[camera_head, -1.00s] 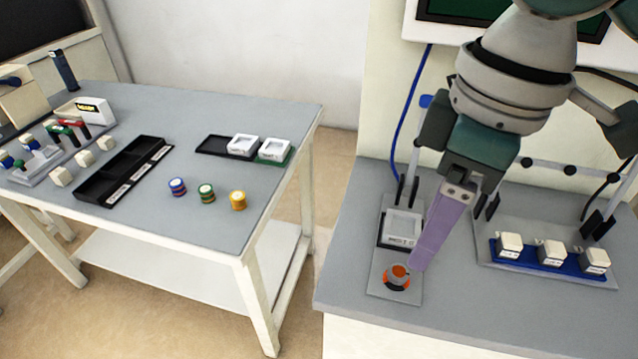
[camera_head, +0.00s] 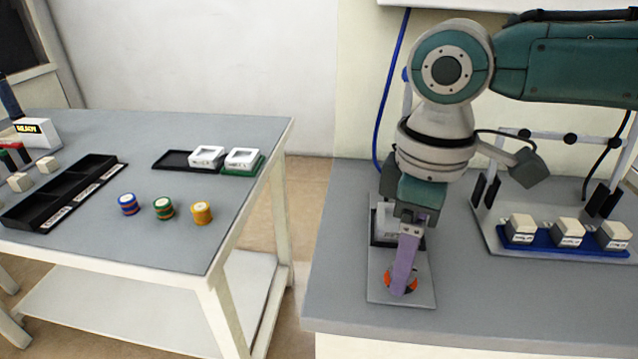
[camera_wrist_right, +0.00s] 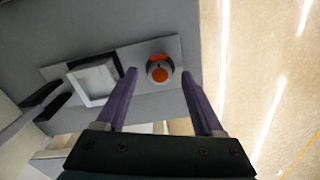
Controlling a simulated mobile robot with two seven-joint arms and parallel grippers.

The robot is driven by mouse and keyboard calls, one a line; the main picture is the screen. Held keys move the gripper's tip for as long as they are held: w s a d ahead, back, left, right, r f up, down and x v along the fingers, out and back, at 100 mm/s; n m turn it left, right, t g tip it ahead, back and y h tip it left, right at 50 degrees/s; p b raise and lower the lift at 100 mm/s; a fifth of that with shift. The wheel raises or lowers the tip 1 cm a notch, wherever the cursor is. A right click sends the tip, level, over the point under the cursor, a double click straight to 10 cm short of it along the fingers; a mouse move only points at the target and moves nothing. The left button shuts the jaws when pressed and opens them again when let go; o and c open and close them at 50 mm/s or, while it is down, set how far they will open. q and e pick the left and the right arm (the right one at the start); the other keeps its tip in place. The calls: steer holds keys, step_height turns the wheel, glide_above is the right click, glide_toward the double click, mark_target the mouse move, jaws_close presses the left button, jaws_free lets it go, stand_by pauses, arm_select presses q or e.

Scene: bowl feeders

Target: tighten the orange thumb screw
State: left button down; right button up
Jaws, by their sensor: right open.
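The orange thumb screw (camera_head: 412,283) is on a grey plate (camera_head: 425,296) near the front edge of the right bench. In the head view it is largely hidden behind my right gripper (camera_head: 400,291). In the right wrist view the orange screw (camera_wrist_right: 160,70) shows clearly, with a grey bar across its top. My right gripper's purple fingers (camera_wrist_right: 164,78) are spread apart and empty, with the screw seen between their tips. I cannot tell the height of the tips above it. My left gripper is not in view.
A white square part in a holder (camera_head: 384,222) stands behind the screw on the same plate. A blue tray (camera_head: 560,245) with white-topped blocks is to the right. The left table (camera_head: 120,245) carries black trays and three coloured stacks.

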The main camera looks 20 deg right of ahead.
steer(key=shift+f, duration=0.35)
jaws_close()
stand_by(0.4)
